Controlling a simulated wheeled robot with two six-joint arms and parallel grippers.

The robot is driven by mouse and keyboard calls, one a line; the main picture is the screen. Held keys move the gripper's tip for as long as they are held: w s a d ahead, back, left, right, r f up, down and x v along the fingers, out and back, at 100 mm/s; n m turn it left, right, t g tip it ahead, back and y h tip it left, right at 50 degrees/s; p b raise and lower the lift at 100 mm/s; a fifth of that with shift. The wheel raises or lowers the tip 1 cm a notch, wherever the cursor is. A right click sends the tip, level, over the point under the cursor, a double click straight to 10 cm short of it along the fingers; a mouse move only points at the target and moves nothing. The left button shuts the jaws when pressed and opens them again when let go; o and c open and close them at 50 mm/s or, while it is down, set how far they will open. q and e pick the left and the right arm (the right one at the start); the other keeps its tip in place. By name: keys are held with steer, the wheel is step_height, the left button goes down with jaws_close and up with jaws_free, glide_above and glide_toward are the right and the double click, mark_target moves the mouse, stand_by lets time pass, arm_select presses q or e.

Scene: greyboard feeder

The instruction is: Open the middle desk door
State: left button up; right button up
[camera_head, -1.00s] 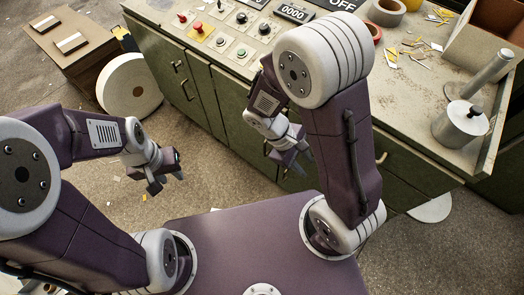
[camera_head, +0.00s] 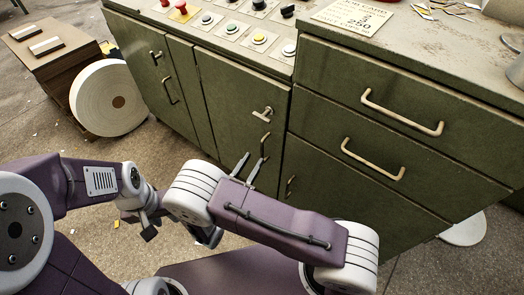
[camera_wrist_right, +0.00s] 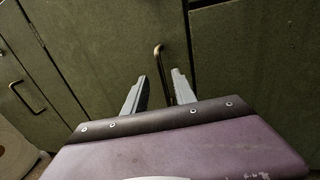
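The middle desk door (camera_head: 226,98) is green and closed. It has a T-shaped latch (camera_head: 263,113) and, below it, a dark upright bar handle (camera_head: 265,143) near its right edge. The handle also shows in the right wrist view (camera_wrist_right: 160,66), where its lower part runs down between my right gripper's fingers (camera_wrist_right: 158,92). My right gripper (camera_head: 247,168) is open, its two grey fingers apart on either side of the handle, not visibly clamped on it. My left gripper (camera_head: 150,222) hangs low at the left, away from the desk; its fingers are partly hidden.
A left door with its own handle (camera_head: 170,90) stands beside the middle door. Drawers with pale handles (camera_head: 402,112) are on the right. Buttons (camera_head: 259,39) line the desktop. A white roll (camera_head: 106,97) and a brown stack (camera_head: 45,62) stand left. Floor before the left door is clear.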

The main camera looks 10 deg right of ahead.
mark_target(262, 148)
steer(key=b+x, duration=0.2)
steer(key=x, duration=0.5)
steer(key=shift+f, duration=0.1)
jaws_close()
stand_by(1.1)
